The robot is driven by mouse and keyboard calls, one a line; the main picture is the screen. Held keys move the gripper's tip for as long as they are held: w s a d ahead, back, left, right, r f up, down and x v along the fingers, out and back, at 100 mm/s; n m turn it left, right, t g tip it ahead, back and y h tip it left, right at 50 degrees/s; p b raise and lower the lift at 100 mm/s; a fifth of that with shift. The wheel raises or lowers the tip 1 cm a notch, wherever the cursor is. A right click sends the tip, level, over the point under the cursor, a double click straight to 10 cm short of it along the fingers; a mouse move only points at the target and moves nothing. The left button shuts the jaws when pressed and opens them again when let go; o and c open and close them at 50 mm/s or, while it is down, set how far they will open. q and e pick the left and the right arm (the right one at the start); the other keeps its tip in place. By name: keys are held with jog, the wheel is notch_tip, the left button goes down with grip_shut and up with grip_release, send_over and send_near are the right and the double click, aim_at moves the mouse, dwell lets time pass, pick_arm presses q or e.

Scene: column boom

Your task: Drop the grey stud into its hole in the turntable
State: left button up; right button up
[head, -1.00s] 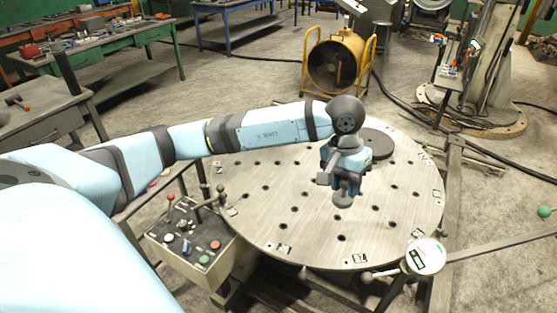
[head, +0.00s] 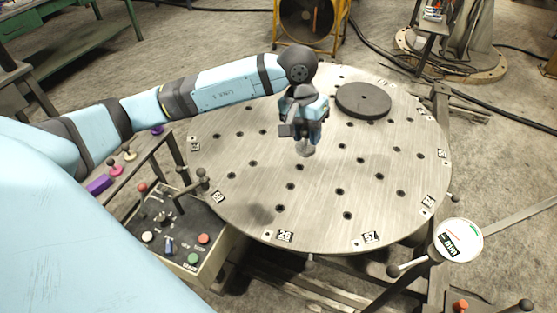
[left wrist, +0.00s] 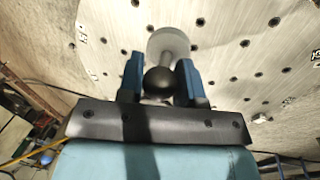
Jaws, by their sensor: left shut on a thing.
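The grey turntable (head: 240,170) is a large round plate with many dark holes and numbered labels along its rim. My right gripper is not in view.
A control box (head: 180,232) with levers and buttons stands at the front left, and a round white gauge (head: 459,240) at the front right. A yellow fan (head: 309,20) stands behind.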

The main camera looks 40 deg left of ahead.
pick_arm(q)
jog(key=s+a+f+n+b, duration=0.1)
jog(key=a+f+b, duration=0.2)
jog(key=f+b, duration=0.4)
jog(key=s+a+f+n+b, duration=0.1)
jog(key=f+b, duration=0.7)
jog(key=f, duration=1)
jog(key=shift+a+f, duration=0.15)
jog(key=shift+a, duration=0.75)
jog(key=shift+f, duration=0.1)
jog(key=shift+b, duration=0.35)
jog(key=shift+b, duration=0.4)
jog(key=shift+f, duration=0.1)
